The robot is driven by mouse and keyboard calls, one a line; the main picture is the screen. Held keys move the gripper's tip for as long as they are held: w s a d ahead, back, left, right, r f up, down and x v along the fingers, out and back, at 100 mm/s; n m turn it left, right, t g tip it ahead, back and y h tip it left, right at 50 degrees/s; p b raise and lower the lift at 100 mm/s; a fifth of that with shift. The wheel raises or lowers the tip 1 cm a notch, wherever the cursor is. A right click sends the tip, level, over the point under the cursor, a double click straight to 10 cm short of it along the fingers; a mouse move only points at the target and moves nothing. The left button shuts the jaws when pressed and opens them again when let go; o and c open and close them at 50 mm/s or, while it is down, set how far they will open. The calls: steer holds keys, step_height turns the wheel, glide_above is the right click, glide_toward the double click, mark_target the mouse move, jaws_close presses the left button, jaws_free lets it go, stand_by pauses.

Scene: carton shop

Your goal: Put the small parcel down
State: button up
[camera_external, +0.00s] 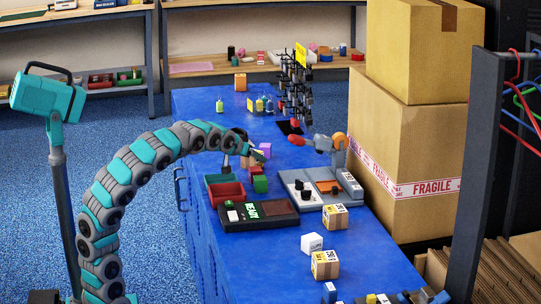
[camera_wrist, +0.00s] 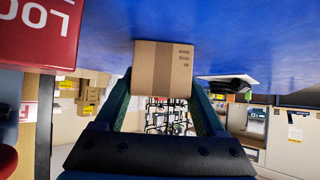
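The small parcel is a brown cardboard box (camera_wrist: 162,68) with a tape strip and small dark print. In the wrist view it sits between the two fingers of my gripper (camera_wrist: 162,92), which press against its left and right sides. The blue tabletop (camera_wrist: 240,40) lies just past the parcel. I cannot tell whether the parcel touches it. In the external view my gripper (camera_external: 243,158) is low over the blue bench (camera_external: 200,105), behind the red and green bins. The parcel is mostly hidden there among coloured blocks.
A display box (camera_external: 258,211), a grey device (camera_external: 300,190) and labelled parcels (camera_external: 335,217) stand nearer. Large cartons (camera_external: 415,140) flank the right. The bench's far left is mostly clear.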

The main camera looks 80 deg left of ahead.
steer(key=o, duration=0.4)
steer(key=shift+r, duration=0.2)
steer(key=v, duration=1.2)
steer(key=shift+p, duration=0.3)
